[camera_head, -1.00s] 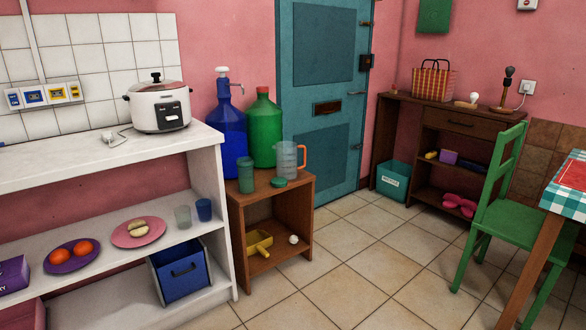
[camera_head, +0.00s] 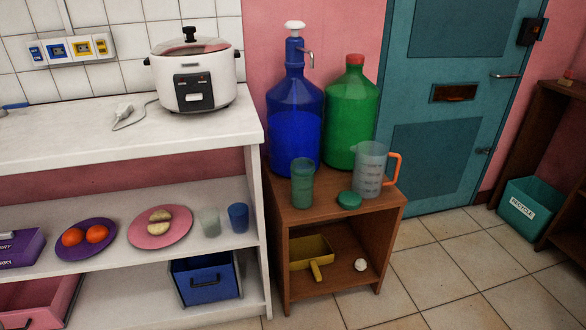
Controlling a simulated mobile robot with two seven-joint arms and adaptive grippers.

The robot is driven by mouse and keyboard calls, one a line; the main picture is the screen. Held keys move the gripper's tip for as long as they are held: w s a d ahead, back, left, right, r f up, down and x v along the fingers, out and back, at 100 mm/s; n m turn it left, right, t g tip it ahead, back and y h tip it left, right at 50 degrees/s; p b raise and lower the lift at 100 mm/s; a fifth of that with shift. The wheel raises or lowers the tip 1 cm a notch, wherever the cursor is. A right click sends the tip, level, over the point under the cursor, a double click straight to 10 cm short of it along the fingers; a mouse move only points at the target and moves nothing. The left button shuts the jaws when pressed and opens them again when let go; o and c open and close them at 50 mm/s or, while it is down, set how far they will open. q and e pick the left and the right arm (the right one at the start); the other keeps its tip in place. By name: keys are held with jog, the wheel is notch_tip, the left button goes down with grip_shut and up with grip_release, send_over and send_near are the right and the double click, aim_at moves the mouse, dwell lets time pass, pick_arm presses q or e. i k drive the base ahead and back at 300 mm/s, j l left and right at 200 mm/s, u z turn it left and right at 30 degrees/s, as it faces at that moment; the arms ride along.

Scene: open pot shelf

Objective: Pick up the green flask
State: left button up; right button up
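A small green translucent flask-like vessel (camera_head: 302,185) stands upright at the front left of the brown wooden cabinet top (camera_head: 325,220). A round green lid (camera_head: 349,200) lies to its right. A large green bottle (camera_head: 350,118) with a red cap stands behind on the same top, so which one is the flask is not certain from looks alone. A big blue bottle (camera_head: 295,130) with a white pump stands left of the green bottle, behind the small vessel. A clear jug (camera_head: 369,170) with an orange handle stands at the right. Neither of my grippers is in view.
A white shelf unit (camera_head: 200,135) at the left holds a rice cooker (camera_head: 196,75), plates and cups (camera_head: 238,217). A yellow dustpan (camera_head: 312,254) and a white ball (camera_head: 360,264) are in the cabinet. Tiled floor (camera_head: 445,285) is free at the front right.

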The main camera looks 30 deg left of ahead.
aim_at(302, 184)
jog(key=i+l+u, duration=0.25)
jog(key=i+u, duration=0.25)
jog(key=i+l+u, duration=0.45)
